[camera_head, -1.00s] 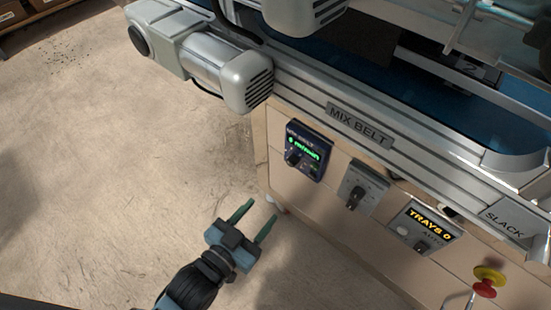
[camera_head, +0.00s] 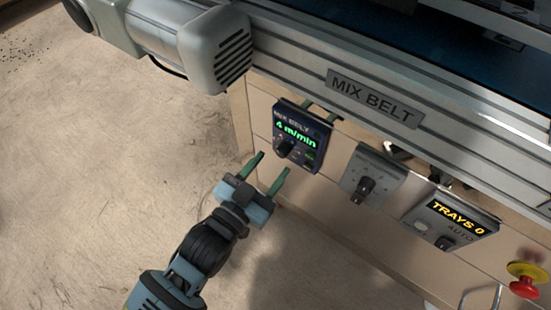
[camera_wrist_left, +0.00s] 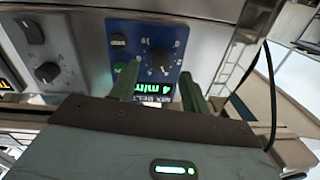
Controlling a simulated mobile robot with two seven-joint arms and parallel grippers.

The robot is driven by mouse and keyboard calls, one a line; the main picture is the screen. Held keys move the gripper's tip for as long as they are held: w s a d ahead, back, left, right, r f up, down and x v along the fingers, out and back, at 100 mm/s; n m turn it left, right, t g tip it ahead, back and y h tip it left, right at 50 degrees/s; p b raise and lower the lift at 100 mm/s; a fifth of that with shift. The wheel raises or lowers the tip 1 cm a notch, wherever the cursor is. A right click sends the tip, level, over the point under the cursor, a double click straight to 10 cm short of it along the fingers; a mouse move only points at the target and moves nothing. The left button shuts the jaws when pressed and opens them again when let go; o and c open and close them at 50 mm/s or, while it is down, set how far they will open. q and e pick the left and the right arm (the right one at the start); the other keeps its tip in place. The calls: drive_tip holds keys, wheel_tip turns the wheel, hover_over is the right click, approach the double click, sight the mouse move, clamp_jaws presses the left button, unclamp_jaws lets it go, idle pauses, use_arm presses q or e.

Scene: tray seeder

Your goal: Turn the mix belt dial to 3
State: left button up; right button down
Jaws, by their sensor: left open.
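The mix belt panel (camera_head: 312,158) is a dark blue box on the cabinet front under the MIX BELT plate. Its green display (camera_head: 296,134) reads 4 m/min. The black dial (camera_head: 284,149) sits on the panel's lower left. My left gripper (camera_head: 272,165) is open and empty, its green fingers pointing up at the panel from just below and left. In the left wrist view the panel is upside down, and the dial (camera_wrist_left: 161,61) shows just beyond and between the open fingertips (camera_wrist_left: 158,76). I cannot tell its exact pointer setting. My right gripper is not in view.
To the right are a grey panel with a black knob (camera_head: 365,187), a TRAYS 0 panel (camera_head: 457,222) and a red emergency button (camera_head: 525,280). The conveyor rail (camera_head: 440,117) and motor (camera_head: 215,48) overhang above. The floor at left is clear.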

sight(280, 155)
use_arm(q)
drive_tip(key=shift+x, duration=1.1)
drive_tip(key=shift+w+d+b, duration=0.25)
drive_tip(key=shift+w+b, duration=0.1)
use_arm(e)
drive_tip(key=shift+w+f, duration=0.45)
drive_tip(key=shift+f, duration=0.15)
